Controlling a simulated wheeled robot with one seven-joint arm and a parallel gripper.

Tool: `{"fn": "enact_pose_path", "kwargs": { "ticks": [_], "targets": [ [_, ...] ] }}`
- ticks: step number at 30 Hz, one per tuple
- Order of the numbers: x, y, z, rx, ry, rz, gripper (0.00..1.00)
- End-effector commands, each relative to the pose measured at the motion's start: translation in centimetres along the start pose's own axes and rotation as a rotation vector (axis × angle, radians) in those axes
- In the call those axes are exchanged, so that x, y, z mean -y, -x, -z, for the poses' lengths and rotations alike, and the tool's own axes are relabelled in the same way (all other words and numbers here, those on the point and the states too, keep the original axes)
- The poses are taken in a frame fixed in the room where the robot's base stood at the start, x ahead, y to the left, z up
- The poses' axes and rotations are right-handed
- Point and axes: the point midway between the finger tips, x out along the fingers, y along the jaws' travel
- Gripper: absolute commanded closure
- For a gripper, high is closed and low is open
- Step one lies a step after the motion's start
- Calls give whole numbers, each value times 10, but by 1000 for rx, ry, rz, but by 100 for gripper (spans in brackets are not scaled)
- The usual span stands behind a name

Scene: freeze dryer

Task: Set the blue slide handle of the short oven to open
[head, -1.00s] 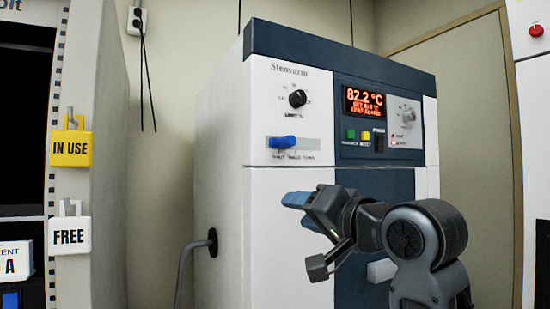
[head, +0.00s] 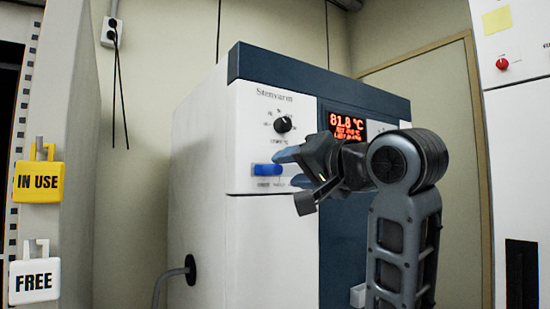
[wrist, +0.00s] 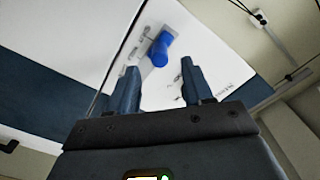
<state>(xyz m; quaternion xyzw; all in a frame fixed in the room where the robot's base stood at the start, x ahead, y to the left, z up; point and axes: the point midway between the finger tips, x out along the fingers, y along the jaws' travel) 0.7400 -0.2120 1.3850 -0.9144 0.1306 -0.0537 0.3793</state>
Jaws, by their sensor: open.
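The short oven (head: 215,215) is a white cabinet with a dark blue top band and a red display. Its blue slide handle (head: 268,170) sits at the left end of its track on the front panel, below a black knob. My gripper (head: 288,168) is just right of the handle in the head view, its blue fingers apart. In the wrist view the handle (wrist: 160,48) lies beyond and between the open fingertips of my gripper (wrist: 158,75), and nothing is held. Part of the track's right side is hidden by my gripper in the head view.
A yellow IN USE tag (head: 38,182) and a white FREE tag (head: 35,278) hang at the left. A white cabinet with a red knob (head: 502,64) stands at the right. A cable leaves the oven's side at a black port (head: 190,268).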

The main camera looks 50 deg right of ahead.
Motion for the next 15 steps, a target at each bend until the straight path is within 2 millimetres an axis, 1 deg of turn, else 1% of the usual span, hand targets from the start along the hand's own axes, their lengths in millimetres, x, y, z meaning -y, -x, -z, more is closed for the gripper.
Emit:
{"fn": "enact_pose_path", "kwargs": {
  "ticks": [1, 4, 6, 9, 12, 15],
  "targets": [
    [4, -3, 3, 3, -2, -3, 49],
    [2, -10, 2, 2, -1, -4, 49],
    [0, -24, 0, 2, 1, -3, 49],
    [-1, -39, 0, 0, 0, -2, 49],
    [0, -50, 0, 0, 0, -1, 49],
    [0, -56, 0, -1, 0, -1, 49]
  ]
}}
